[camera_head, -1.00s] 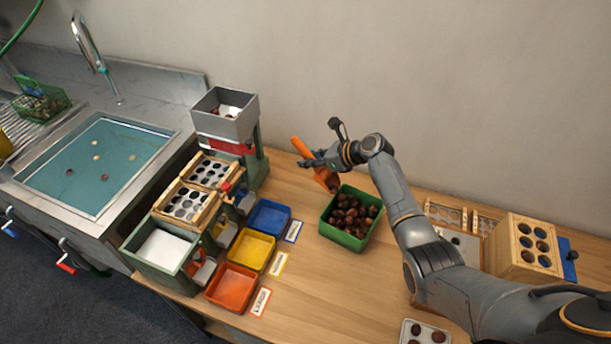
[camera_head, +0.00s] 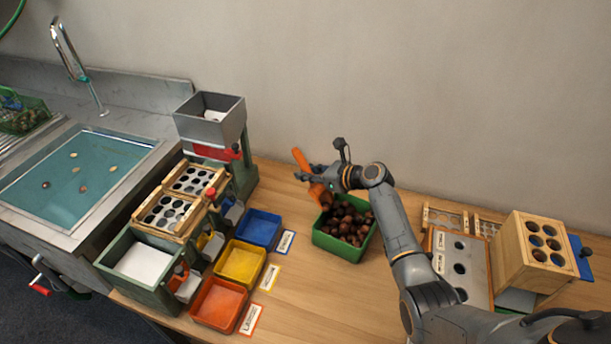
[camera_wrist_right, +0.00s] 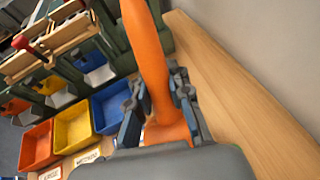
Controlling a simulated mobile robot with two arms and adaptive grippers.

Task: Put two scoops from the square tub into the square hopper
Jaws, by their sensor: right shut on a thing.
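The square tub (camera_head: 322,243) is green, stands on the wooden table and holds many brown chestnuts. The square hopper (camera_head: 213,124) is grey and tops the green machine at the left; only part of its pale inside shows. My right gripper (camera_head: 314,178) is shut on the handle of an orange scoop (camera_head: 300,159), above the tub's back left corner. The handle also shows between the fingers in the right wrist view (camera_wrist_right: 150,50). The scoop's bowl is partly hidden, so its load cannot be told clearly. My left gripper is not in view.
Blue (camera_head: 259,228), yellow (camera_head: 241,262) and orange (camera_head: 219,304) trays stand between machine and tub. A sink (camera_head: 75,175) is at the left. A wooden box with round holes (camera_head: 537,250) stands at the right. The wall is close behind the table.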

